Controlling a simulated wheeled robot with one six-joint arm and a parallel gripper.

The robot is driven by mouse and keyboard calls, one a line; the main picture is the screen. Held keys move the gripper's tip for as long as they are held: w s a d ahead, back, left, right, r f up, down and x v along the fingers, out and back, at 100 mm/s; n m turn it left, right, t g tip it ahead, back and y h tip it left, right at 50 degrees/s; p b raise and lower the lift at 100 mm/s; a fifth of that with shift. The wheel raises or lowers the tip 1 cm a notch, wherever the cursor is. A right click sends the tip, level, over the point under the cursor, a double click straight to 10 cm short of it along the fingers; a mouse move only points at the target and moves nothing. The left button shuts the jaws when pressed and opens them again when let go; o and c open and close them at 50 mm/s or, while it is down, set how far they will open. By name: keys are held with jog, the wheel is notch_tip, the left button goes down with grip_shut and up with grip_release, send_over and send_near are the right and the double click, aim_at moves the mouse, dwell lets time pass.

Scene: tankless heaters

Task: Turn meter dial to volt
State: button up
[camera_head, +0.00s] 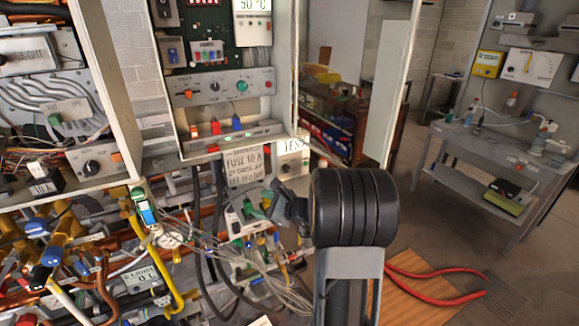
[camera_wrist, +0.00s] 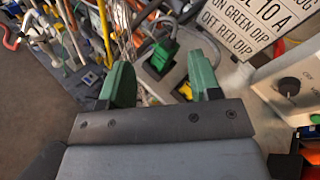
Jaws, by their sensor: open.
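A white box with a round black dial (camera_wrist: 289,84) is at the right of the wrist view. A small dark knob (camera_head: 286,168) on a white box shows in the head view, below the tall cabinet. My gripper (camera_wrist: 160,78) has two green fingers apart with nothing between them. The dial lies to the right of the fingers, apart from them. In the head view my gripper (camera_head: 266,204) is left of and below that box, partly hidden by my arm.
A green plug (camera_wrist: 160,55) sits in a pale socket block just beyond the fingers. A fuse notice (camera_head: 245,165) hangs left of the knob box. Cables and pipes (camera_head: 90,265) crowd the lower left. A workbench (camera_head: 495,155) stands right, with open floor before it.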

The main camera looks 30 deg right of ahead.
aim_at(288, 170)
jog(key=d+f+m+t+h+p, duration=0.2)
jog(key=d+m+t+h, duration=0.3)
jog(key=d+m+h, duration=0.85)
jog(key=w+d+y+p, duration=0.1)
jog(key=w, duration=0.3)
jog(key=w+d+n+y+p, duration=0.1)
jog(key=w+d+y, duration=0.1)
jog(key=w, duration=0.3)
jog(key=w+d+n+y+p, duration=0.1)
jog(key=w+d, duration=0.1)
jog(key=w, duration=0.2)
jog(key=shift+w+f+y+p, duration=0.15)
jog(key=shift+w+y+p, duration=0.1)
jog(key=shift+w+p, duration=0.1)
jog(key=c, duration=0.9)
jog(key=shift+f+b, duration=0.1)
jog(key=shift+b, duration=0.45)
